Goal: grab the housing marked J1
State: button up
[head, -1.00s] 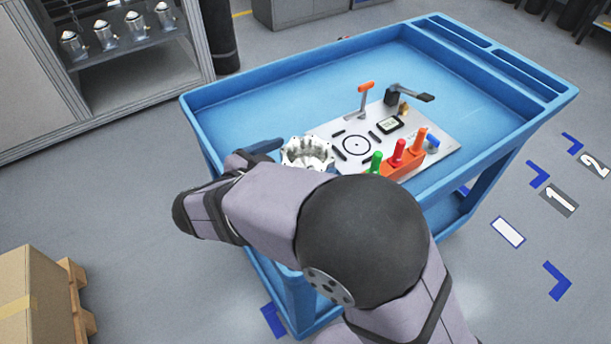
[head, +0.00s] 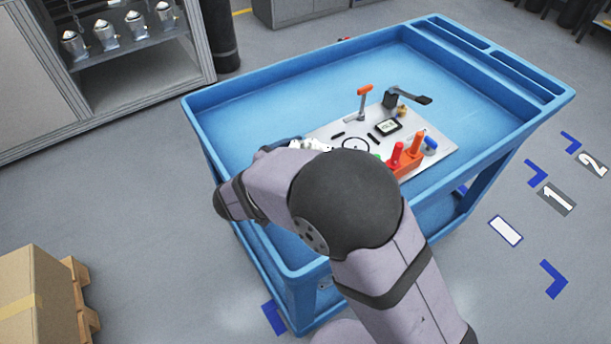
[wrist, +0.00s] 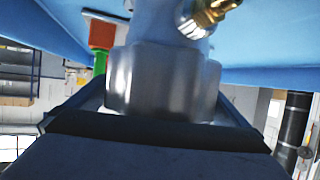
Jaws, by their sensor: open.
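A pale metal housing (head: 308,145) stands at the near left of the grey plate on the blue cart; my arm hides most of it in the head view. In the wrist view, a large silvery housing (wrist: 165,82) with a scalloped body fills the middle, very close to my gripper (wrist: 152,112). My gripper is open, with its dark parts on both sides of this body. I cannot tell whether they touch it. No J1 mark is readable. In the head view, my arm mostly hides my gripper.
The plate (head: 440,150) carries an orange-handled clamp (head: 364,98), a black lever clamp (head: 405,97), a small display (head: 388,127) and an orange block with red and orange handles (head: 408,160). A brass fitting (wrist: 208,12) appears beyond the housing. The far cart floor (head: 300,95) is clear.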

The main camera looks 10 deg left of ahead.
jog(key=shift+r, duration=0.1)
jog(key=c, duration=1.6)
jog(key=shift+c, duration=0.2)
